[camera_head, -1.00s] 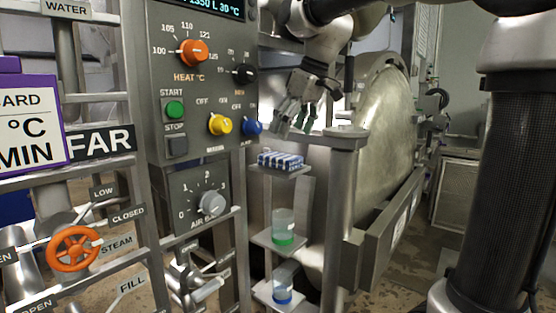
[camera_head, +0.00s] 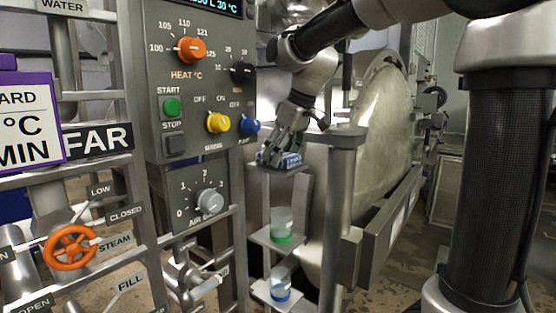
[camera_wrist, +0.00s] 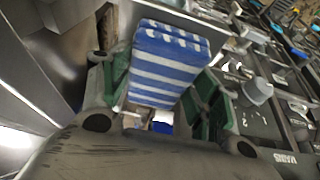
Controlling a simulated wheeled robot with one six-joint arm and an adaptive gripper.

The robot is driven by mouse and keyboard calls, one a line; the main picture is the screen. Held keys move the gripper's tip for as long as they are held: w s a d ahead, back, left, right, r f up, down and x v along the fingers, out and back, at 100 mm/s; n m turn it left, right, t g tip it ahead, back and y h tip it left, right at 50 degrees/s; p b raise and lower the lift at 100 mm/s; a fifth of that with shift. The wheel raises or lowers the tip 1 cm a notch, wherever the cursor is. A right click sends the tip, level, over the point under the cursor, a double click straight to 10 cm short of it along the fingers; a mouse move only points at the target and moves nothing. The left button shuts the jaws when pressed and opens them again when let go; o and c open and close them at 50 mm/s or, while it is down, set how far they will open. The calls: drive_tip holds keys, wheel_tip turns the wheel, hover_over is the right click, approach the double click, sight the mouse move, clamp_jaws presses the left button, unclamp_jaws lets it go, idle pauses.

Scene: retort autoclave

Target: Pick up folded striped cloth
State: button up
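The folded striped cloth (camera_head: 292,161), blue and white, lies on the small top shelf (camera_head: 285,172) beside the control panel. My gripper (camera_head: 280,154) is down over it from above and hides part of it. In the wrist view the cloth (camera_wrist: 168,65) lies between the two green-padded fingers of my gripper (camera_wrist: 162,98), one finger on each side. The fingers are spread about as wide as the cloth. Whether the pads touch it is hard to tell.
Below are shelves with a green-based container (camera_head: 282,224) and a blue-based container (camera_head: 280,288). The control panel (camera_head: 200,100) with knobs stands close on the left. A metal post (camera_head: 342,190) and the round autoclave door (camera_head: 375,150) are close on the right.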

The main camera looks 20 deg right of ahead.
sight(286, 154)
drive_tip(key=c, duration=0.3)
drive_tip(key=shift+s+d+r, duration=0.15)
drive_tip(key=shift+s+r, duration=0.05)
drive_tip(key=shift+r, duration=0.35)
drive_tip(key=r, duration=0.6)
drive_tip(key=shift+s+d, duration=0.25)
drive_tip(key=shift+s, duration=0.1)
drive_tip(key=s+d, duration=1.1)
drive_tip(key=s, duration=0.4)
drive_tip(key=shift+s, duration=0.1)
